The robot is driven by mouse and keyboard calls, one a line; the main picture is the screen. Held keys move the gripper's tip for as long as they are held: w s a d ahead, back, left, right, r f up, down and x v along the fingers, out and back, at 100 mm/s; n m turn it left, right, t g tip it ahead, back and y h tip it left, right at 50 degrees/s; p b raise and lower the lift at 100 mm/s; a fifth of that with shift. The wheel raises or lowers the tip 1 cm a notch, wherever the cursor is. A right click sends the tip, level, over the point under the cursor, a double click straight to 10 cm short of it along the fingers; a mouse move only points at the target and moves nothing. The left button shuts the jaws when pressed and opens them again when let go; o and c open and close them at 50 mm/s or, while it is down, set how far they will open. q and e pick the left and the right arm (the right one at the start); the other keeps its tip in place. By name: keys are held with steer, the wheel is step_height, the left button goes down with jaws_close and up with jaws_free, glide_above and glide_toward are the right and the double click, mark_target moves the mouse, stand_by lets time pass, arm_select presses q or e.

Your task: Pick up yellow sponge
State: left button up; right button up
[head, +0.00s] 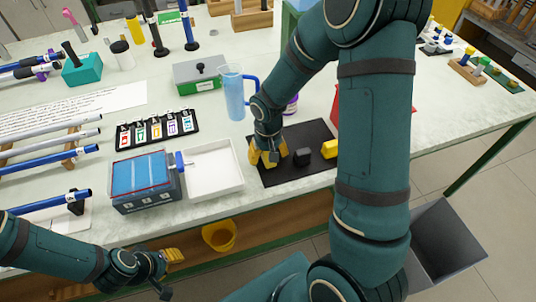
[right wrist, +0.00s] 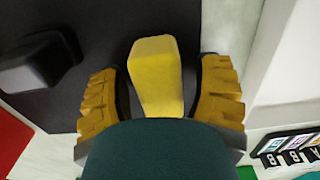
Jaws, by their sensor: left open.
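A yellow sponge (right wrist: 156,70) lies on the black mat (right wrist: 75,12), between the two fingers of my right gripper (right wrist: 160,95) in the right wrist view. The fingers stand apart on either side of it with narrow gaps; its near end is hidden behind the gripper body. In the head view my right gripper (head: 268,156) is low over the left part of the mat (head: 290,177) and hides the sponge there. My left gripper (head: 174,256) is open and empty, in front of the table edge at lower left.
A dark block (head: 302,157) and another yellow piece (head: 330,149) lie on the mat right of my right gripper. A white tray (head: 213,187) is to its left. A blue pitcher (head: 234,95) stands behind. A yellow bucket (head: 219,236) is below the table edge.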

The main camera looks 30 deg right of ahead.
steer(key=c, duration=0.7)
step_height(320, 180, up, 10)
steer(key=p, duration=0.2)
steer(key=shift+p, duration=0.4)
steer(key=shift+c, duration=0.5)
